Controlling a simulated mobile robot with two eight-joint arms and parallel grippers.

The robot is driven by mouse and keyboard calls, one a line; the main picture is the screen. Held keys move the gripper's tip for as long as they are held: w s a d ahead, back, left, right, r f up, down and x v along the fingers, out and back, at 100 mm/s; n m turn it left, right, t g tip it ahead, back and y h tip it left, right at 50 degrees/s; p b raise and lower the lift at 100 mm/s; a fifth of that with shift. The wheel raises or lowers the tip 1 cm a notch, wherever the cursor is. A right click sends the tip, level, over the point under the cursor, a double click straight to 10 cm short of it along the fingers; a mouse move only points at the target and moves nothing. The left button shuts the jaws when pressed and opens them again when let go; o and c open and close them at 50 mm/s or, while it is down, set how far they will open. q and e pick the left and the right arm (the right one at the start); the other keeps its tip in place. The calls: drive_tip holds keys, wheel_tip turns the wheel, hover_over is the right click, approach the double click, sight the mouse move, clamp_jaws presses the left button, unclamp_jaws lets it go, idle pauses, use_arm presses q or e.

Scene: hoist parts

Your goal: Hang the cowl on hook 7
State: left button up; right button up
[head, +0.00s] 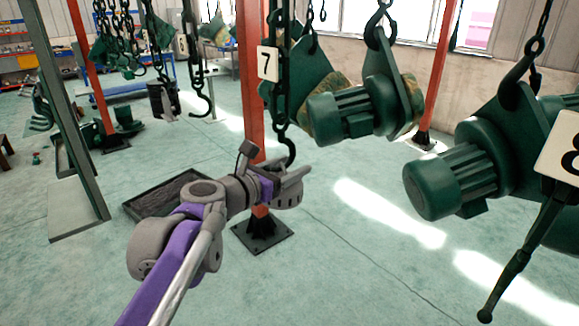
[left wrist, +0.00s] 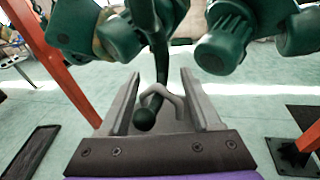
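Hook 7 (head: 288,152) hangs under the white plate numbered 7 (head: 268,63). In the left wrist view a dark hook (left wrist: 145,118) with a rounded tip hangs between the fingers. My left gripper (head: 290,185) is right at hook 7, just below its curve. A grey piece with a bent, arch-like top, which looks like the cowl (left wrist: 172,100), fills the space between my left fingers (left wrist: 162,105). The arch is close around the hook; I cannot tell whether it rests on it. The fingers hide much of the grey piece. My right gripper is not in view.
Green motor units (head: 345,112) hang close behind and right of hook 7, with another motor (head: 450,180) by plate 8 (head: 562,145). A red post (head: 251,80) stands behind my gripper. A dark tray (head: 135,207) lies on the floor. Floor in front is clear.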

use_arm(q)
drive_tip(key=shift+o, duration=1.3)
drive_tip(key=shift+a, duration=0.1)
drive_tip(key=b+v, duration=0.1)
drive_tip(key=v, duration=0.9)
drive_tip(key=s+a+f+m+g+y, duration=0.1)
drive_tip(key=s+f+m+g+y, duration=0.1)
drive_tip(key=s+f+m, duration=0.45)
drive_tip(key=s+a+f+m+g+y, duration=0.25)
drive_tip(key=f+m, duration=0.45)
drive_tip(key=f, duration=0.5)
drive_tip(key=s+a+f+m+g+y, duration=0.1)
drive_tip(key=s+a+f+m+y, duration=0.2)
drive_tip(key=s+a+f+m, duration=0.2)
drive_tip(key=s+a+f+m+g+y, duration=0.1)
drive_tip(key=s+a+f+m+y, duration=0.2)
drive_tip(key=f, duration=0.9)
drive_tip(key=s+a+m, duration=0.2)
drive_tip(key=s+m, duration=0.2)
drive_tip(key=m, duration=0.1)
drive_tip(key=shift+s+a+m, duration=0.35)
drive_tip(key=shift+a, duration=0.05)
